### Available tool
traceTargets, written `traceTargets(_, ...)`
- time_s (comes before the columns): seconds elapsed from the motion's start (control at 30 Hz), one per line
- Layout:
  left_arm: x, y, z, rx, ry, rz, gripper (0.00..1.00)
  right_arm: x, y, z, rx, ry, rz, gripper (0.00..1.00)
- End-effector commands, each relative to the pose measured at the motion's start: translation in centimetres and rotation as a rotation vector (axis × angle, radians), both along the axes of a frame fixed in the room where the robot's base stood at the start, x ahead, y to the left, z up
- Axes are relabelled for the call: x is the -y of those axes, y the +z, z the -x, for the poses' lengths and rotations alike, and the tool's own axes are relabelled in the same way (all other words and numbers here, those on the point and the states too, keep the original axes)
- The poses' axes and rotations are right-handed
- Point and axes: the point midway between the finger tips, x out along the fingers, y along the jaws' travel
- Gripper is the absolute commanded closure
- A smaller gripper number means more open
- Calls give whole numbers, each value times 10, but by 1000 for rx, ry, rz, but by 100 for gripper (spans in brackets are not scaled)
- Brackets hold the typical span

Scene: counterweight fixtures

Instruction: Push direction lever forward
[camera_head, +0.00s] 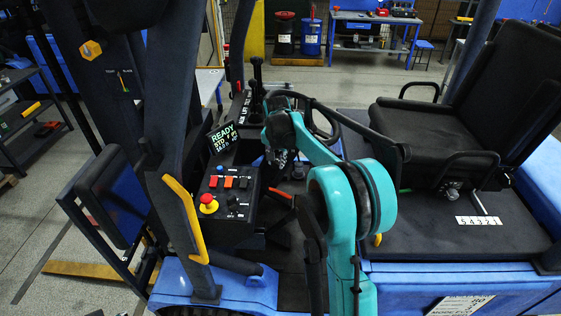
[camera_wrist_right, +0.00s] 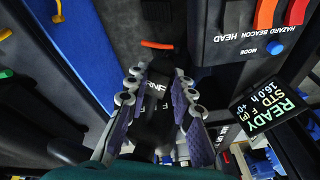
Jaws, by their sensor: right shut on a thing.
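My right gripper (camera_head: 281,156) reaches in beside the steering column in the head view, at the end of my teal arm. In the right wrist view, its two purple-padded fingers (camera_wrist_right: 158,103) are close on both sides of a black part marked R N F, the direction lever (camera_wrist_right: 153,92). The gripper is shut on it; the lever's exact tilt is hard to tell. In the head view the lever is hidden by the gripper and arm. The display (camera_head: 223,137) reads READY, STD F. My left gripper is not in view.
The steering wheel (camera_head: 330,126) is just beyond the gripper. A control panel (camera_head: 228,222) with a red emergency button (camera_head: 208,202) and rocker switches stands left of it. An orange-red handle (camera_head: 281,194) sticks out near the arm. The black seat (camera_head: 425,130) is at the right.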

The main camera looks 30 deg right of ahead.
Motion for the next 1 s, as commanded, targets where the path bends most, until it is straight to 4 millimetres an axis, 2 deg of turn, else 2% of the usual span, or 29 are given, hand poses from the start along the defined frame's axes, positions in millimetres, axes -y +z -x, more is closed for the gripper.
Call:
traceTargets(0.17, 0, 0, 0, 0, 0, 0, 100, 0, 1, -1, 5, 0, 0, 100)
traceTargets(0.2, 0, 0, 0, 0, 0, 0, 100, 0, 1, -1, 5, 0, 0, 66)
traceTargets(0.23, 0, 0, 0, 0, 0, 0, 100, 0, 1, -1, 5, 0, 0, 58)
traceTargets(0.27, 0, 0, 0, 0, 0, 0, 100, 0, 1, -1, 5, 0, 0, 56)
traceTargets(0.53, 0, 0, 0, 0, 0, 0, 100, 0, 1, -1, 3, 1, 0, 56)
traceTargets(0.67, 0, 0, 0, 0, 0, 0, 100, -1, 9, 1, 3, 1, 0, 56)
traceTargets(0.77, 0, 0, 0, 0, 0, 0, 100, -3, 24, 6, 3, 1, 0, 56)
traceTargets(1.0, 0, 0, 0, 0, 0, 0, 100, -9, 75, 19, 3, 1, 0, 56)
